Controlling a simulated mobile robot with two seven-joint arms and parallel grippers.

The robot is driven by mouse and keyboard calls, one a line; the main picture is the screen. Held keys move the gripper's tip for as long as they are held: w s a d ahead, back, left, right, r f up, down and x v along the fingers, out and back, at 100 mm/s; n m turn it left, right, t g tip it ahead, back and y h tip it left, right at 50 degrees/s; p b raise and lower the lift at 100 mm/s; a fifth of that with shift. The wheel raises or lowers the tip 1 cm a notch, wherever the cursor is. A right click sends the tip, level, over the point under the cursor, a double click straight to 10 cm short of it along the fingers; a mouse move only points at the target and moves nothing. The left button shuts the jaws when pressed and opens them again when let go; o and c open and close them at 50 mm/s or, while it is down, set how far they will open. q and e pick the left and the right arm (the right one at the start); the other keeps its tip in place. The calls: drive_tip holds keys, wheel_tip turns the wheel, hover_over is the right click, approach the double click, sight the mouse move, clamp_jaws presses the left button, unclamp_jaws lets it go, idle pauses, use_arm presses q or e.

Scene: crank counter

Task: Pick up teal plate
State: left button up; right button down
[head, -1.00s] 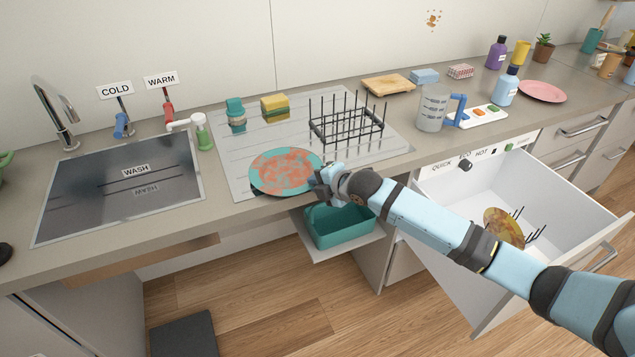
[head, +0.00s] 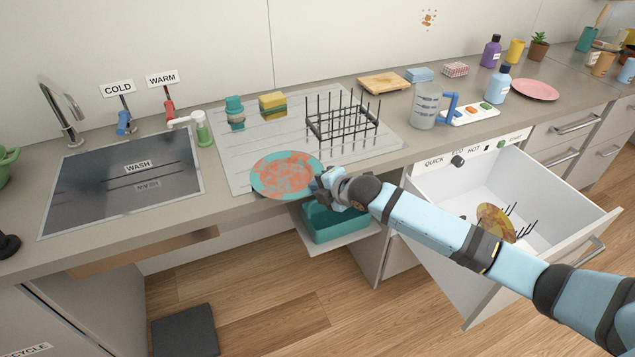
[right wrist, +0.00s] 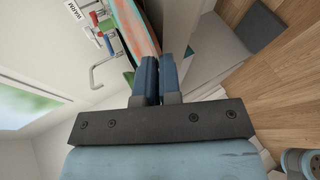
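The teal plate (head: 287,175), covered in orange-red stains, is at the front edge of the metal drainboard (head: 240,150), partly over the counter's front edge. My right gripper (head: 322,183) is at the plate's right rim. In the right wrist view the plate (right wrist: 138,28) shows nearly edge-on, and its rim runs in between the two close-set fingers (right wrist: 158,75). The fingers look shut on the rim. Whether the plate touches the drainboard is hard to tell.
A sink (head: 120,183) lies left of the drainboard, and a black wire rack (head: 342,122) stands behind the plate. A teal bin (head: 335,225) sits below the counter edge. An open white drawer (head: 455,205) at right holds a yellow stained plate (head: 494,222).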

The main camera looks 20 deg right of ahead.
drive_tip(key=c, duration=1.2)
unclamp_jaws()
drive_tip(key=shift+w+f, duration=0.1)
drive_tip(key=shift+w, duration=0.05)
drive_tip(key=v, duration=1.4)
drive_tip(key=shift+w, duration=0.1)
